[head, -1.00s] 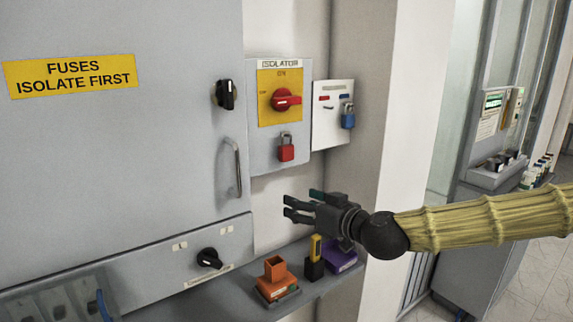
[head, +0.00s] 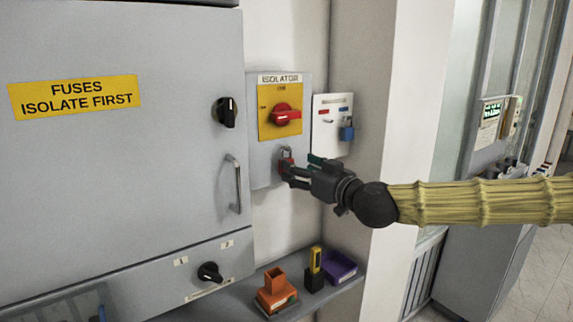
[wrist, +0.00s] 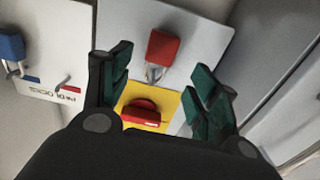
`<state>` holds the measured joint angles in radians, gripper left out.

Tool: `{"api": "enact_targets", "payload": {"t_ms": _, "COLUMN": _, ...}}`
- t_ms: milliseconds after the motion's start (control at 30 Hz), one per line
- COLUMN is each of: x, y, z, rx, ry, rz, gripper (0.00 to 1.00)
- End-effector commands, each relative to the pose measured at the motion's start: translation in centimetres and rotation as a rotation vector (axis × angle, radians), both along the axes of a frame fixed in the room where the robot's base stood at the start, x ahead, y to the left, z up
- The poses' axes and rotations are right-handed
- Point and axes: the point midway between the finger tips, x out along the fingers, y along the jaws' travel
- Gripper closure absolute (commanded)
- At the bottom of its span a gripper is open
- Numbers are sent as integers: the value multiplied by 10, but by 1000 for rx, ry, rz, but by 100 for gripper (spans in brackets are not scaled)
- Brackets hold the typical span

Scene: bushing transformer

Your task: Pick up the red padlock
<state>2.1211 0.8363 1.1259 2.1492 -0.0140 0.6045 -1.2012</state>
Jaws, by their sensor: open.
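The red padlock (head: 286,157) hangs on the grey isolator plate below the red rotary switch, partly hidden by my gripper in the head view. My gripper (head: 298,170) is at the padlock's lower right in that view, its fingers pointing left at the plate. In the wrist view, which is upside down, the padlock (wrist: 163,46) shows its red body and metal shackle beyond the gap between the fingertips. My gripper (wrist: 160,68) is open there, with nothing between its fingers. Whether a finger touches the padlock I cannot tell.
The red isolator switch (head: 285,115) on its yellow plate is close above. A white board with a blue padlock (head: 347,131) is to the right. A shelf below holds an orange holder (head: 275,286), a yellow-and-black tool (head: 315,268) and a purple tray (head: 340,266).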

Motion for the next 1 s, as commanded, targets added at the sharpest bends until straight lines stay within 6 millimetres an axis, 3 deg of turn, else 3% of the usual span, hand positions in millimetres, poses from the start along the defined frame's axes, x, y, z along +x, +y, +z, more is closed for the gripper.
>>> {"api": "enact_targets", "payload": {"t_ms": 700, "x": 41, "y": 26, "z": 3, "rx": 0, "ry": 1, "rz": 0, "gripper": 39}}
{"api": "enact_targets", "payload": {"t_ms": 1000, "x": 44, "y": 28, "z": 3, "rx": 0, "ry": 0, "rz": 0, "gripper": 39}}
